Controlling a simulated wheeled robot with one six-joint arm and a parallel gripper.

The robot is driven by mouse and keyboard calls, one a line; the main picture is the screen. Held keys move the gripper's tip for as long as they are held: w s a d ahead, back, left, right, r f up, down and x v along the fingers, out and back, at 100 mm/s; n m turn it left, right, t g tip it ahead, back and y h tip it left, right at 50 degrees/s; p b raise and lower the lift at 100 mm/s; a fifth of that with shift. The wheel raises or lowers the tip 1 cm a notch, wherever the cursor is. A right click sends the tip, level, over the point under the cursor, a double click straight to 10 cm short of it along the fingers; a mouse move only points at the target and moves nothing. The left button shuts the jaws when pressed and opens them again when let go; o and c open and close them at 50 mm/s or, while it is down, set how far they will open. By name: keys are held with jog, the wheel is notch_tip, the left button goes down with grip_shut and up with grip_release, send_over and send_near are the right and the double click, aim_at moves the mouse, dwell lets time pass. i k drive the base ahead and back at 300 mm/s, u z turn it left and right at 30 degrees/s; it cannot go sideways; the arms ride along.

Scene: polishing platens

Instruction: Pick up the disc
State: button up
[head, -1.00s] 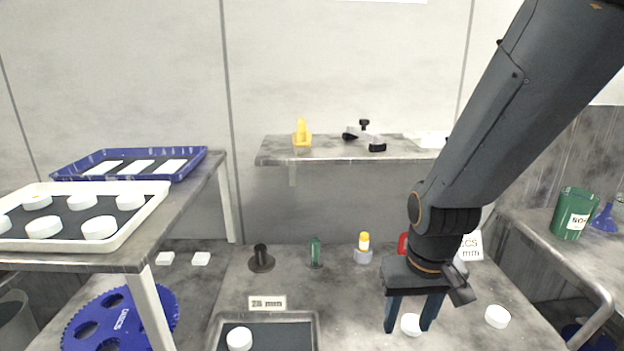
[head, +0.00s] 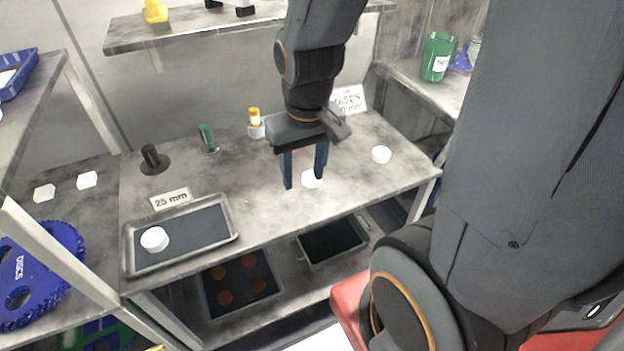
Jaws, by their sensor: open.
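A white disc (head: 312,178) lies on the grey bench top (head: 345,205). My gripper (head: 305,184) points down at it with the two dark blue fingers apart. The disc shows between the fingers and the right finger hides part of it. I cannot tell how far above the bench the fingertips are. A second white disc (head: 381,155) lies on the bench to the right. A third white disc (head: 154,239) lies in the metal tray (head: 232,228) at the left front of the bench.
A "25 mm" label (head: 171,199) stands behind the tray. A black knob (head: 152,158), a green item (head: 207,138) and a yellow-capped bottle (head: 255,122) stand at the back. A "DISCS" sign (head: 350,100) stands behind my gripper. A shelf (head: 190,31) hangs above. The bench's right front is clear.

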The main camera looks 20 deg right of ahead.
aim_at(380, 155)
jog(key=k, duration=1.15)
jog(key=z, duration=0.75)
jog(key=i, duration=1.4)
jog(key=u, duration=0.7)
